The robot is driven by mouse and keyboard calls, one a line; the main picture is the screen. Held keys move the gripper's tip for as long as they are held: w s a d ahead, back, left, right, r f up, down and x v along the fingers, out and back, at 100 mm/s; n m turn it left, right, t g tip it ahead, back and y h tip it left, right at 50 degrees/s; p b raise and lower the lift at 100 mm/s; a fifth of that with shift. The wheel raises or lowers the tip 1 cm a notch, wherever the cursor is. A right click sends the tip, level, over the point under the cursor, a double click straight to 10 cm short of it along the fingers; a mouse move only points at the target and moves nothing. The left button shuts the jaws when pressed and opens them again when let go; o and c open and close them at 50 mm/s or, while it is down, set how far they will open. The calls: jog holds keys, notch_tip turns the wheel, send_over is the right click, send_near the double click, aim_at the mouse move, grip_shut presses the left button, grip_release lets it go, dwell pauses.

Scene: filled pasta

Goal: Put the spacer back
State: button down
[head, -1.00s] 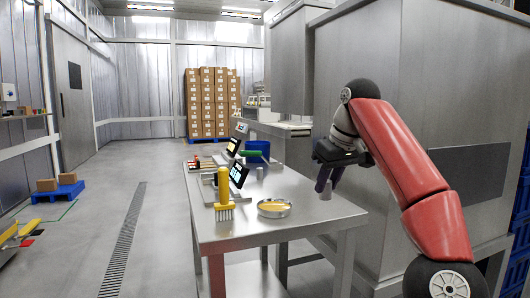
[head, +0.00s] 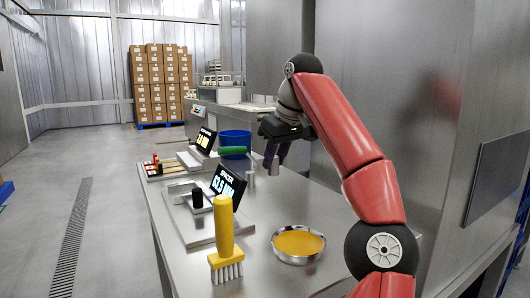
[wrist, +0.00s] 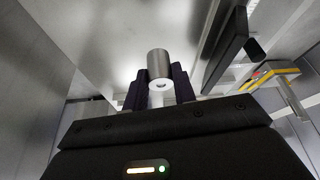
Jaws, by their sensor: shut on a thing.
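A display reading "SPACER 63.5 MM" (head: 228,186) stands on the steel table at the back edge of a grey plate (head: 200,236). My gripper (head: 274,158) is above the table, to the right of the display. It is shut on a grey metal cylinder, which looks like the spacer (wrist: 160,63); in the wrist view it sits between the two dark fingers. In the head view the held spacer (head: 273,168) shows only in part. Another small grey cylinder (head: 251,181) stands on the table beside the display. A black upright piece (head: 197,197) is on the plate.
A yellow-handled brush (head: 224,235) stands at the plate's front, with a steel bowl of orange contents (head: 298,243) to its right. A blue bucket (head: 235,141), a green-handled tool (head: 233,150) and a second display (head: 205,140) are farther back. Bare tabletop lies around the bowl.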

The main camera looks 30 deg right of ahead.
jog(key=shift+s+d+f, duration=0.1)
jog(key=shift+f, duration=3.2)
jog(key=shift+f+b, duration=0.35)
jog(key=shift+f, duration=0.3)
jog(key=c, duration=1.1)
grip_release()
jog(key=shift+o, duration=0.2)
jog(key=shift+r, duration=0.15)
jog(key=v, duration=0.7)
jog(key=shift+r+p, duration=0.3)
jog(key=shift+p, duration=0.05)
jog(key=shift+s, duration=0.2)
